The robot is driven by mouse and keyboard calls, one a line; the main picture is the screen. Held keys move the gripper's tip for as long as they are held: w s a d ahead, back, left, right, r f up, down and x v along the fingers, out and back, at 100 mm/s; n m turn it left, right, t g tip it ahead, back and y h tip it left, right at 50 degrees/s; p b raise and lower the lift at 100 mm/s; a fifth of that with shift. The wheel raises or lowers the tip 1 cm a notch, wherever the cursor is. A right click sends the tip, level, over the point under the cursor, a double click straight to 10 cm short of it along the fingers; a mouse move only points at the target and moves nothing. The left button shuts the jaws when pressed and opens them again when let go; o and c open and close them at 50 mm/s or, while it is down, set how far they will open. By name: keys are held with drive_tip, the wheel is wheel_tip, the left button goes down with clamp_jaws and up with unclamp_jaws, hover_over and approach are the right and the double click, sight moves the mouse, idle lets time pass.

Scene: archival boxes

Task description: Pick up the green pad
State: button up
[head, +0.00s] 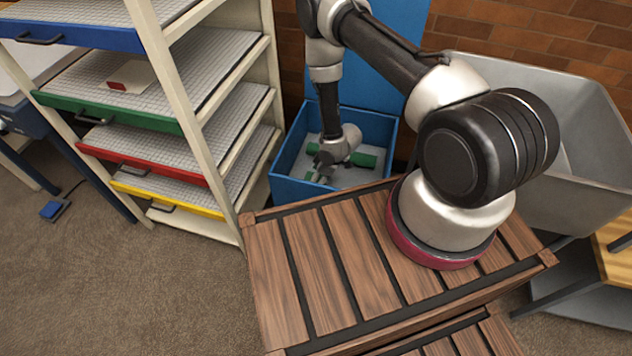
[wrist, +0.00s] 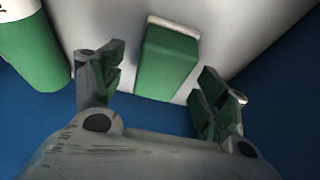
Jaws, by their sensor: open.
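In the wrist view a green pad (wrist: 168,62) with a pale edge lies on the light floor of a blue box. My gripper (wrist: 161,64) is open, with one finger on each side of the pad and gaps between them. I cannot tell how far above it the fingertips are. In the head view my gripper (head: 322,166) reaches down inside the blue box (head: 290,188). Green pieces show around it there, and I cannot tell which is the pad.
A larger rounded green object (wrist: 32,45) lies left of my fingers in the wrist view. The blue box walls surround my gripper. A shelf rack (head: 190,95) with coloured trays stands left, a grey bin (head: 590,130) right, and a slatted wooden top (head: 330,270) in front.

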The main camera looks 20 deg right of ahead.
drive_tip(key=shift+w+a+f, duration=0.15)
drive_tip(key=shift+a+f, duration=0.05)
drive_tip(key=shift+f, duration=0.45)
drive_tip(key=c, duration=1.2)
wheel_tip(320, 180, up, 10)
drive_tip(key=shift+r, duration=0.1)
